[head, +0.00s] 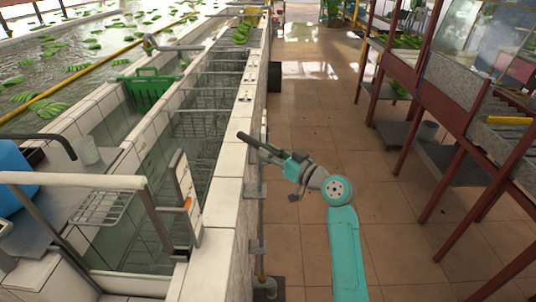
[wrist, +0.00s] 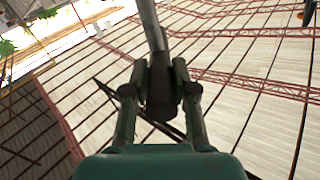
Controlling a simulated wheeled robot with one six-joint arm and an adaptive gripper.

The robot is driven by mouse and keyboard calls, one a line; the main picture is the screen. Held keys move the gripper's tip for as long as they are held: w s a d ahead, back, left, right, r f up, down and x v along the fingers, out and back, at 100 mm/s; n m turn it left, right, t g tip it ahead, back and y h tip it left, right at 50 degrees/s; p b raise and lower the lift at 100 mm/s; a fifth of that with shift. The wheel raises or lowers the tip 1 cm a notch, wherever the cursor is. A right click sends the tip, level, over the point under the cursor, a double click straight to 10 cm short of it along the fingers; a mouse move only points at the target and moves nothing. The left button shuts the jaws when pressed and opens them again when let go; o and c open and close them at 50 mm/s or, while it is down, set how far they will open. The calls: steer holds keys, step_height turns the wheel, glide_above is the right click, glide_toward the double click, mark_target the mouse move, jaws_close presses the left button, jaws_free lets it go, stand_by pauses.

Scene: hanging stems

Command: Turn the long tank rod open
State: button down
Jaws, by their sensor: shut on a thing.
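A long dark grey rod (wrist: 151,25) runs from the top edge of the wrist view down between my gripper's fingers. My gripper (wrist: 160,90) is shut on it, one finger on each side. In the head view my gripper (head: 268,154) is beside the tiled tank wall, just right of its top edge. The dark rod (head: 246,140) sticks out from it to the upper left, over the wall's white top. The rod's far end and how it joins the tank cannot be made out.
The white-tiled tank wall (head: 226,190) runs along my left side. A green basket (head: 150,90) and wire racks sit in the tanks. Red-framed shelving (head: 440,170) stands at the right. The tiled floor (head: 310,120) between them is clear.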

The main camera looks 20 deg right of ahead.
steer(key=shift+w+d+f+n+g+y, duration=0.1)
steer(key=shift+w+d+n+g+y, duration=0.35)
steer(key=shift+n+g+y, duration=1.1)
steer(key=shift+w+d+r+n+g+y, duration=0.1)
steer(key=shift+w+d+n+g+y, duration=0.3)
steer(key=shift+n+g+y, duration=1.15)
steer(key=shift+w+d+f+n+g+y, duration=0.1)
steer(key=shift+w+d+n+g+y, duration=0.35)
steer(key=shift+n+g+y, duration=1.05)
steer(key=shift+w+a+m+g+h, duration=0.15)
steer(key=shift+m+g+h, duration=0.15)
steer(key=shift+g+h, duration=0.25)
steer(key=c, duration=0.9)
jaws_free()
steer(key=v, duration=1.2)
steer(key=shift+f, duration=0.1)
